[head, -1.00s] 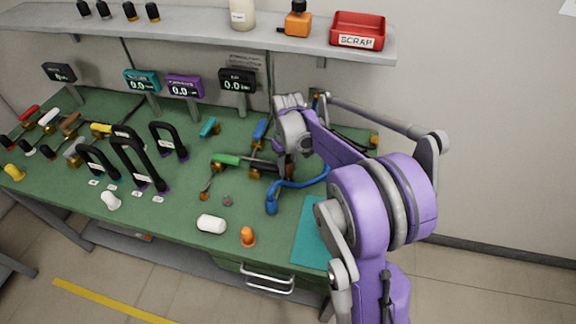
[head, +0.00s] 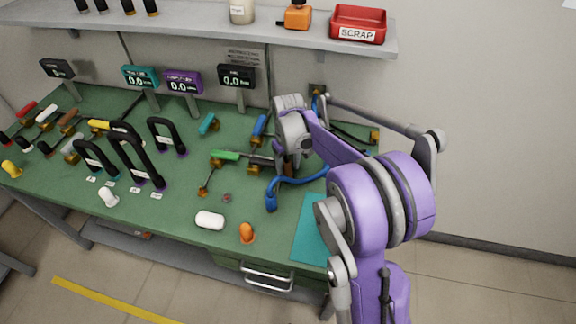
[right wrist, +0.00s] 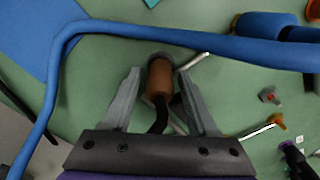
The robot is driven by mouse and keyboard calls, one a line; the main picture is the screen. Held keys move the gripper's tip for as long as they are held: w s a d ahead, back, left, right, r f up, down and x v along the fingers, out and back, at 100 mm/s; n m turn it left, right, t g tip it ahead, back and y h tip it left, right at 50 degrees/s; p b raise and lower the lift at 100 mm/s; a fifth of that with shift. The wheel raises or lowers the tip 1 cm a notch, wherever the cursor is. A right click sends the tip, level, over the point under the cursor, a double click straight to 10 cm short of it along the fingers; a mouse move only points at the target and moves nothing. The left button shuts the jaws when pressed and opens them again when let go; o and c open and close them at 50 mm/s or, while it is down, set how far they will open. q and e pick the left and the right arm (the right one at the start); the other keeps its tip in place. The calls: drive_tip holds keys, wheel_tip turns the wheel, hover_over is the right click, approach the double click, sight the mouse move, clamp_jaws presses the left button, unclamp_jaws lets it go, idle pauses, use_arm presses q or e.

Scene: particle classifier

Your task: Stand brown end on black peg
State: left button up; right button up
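A brown cylindrical end (right wrist: 159,78) with a dark curved piece below it shows in the right wrist view, between the fingers of my right gripper (right wrist: 160,98). The fingers are open, with a gap on each side of the brown end. In the head view my right gripper is low over the green bench, largely hidden by my arm. Another brown-handled piece (head: 69,117) lies at the far left of the bench. Several black upright loops (head: 137,158) stand at mid-left. I cannot tell which black part is the peg. My left gripper is not in view.
A blue curved tube (right wrist: 180,37) crosses just beyond the fingers; it also shows in the head view (head: 271,198). A green-handled piece (head: 225,155) lies left of the gripper. A white cylinder (head: 209,220) and an orange one (head: 247,233) are near the front edge.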

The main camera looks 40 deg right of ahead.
sight(287, 163)
drive_tip(key=shift+o, duration=0.3)
drive_tip(key=shift+w+a, duration=0.1)
drive_tip(key=shift+a, duration=0.05)
idle(0.3)
wheel_tip(287, 163, up, 11)
drive_tip(key=shift+f+p, duration=0.1)
drive_tip(key=shift+p, duration=0.25)
idle(0.5)
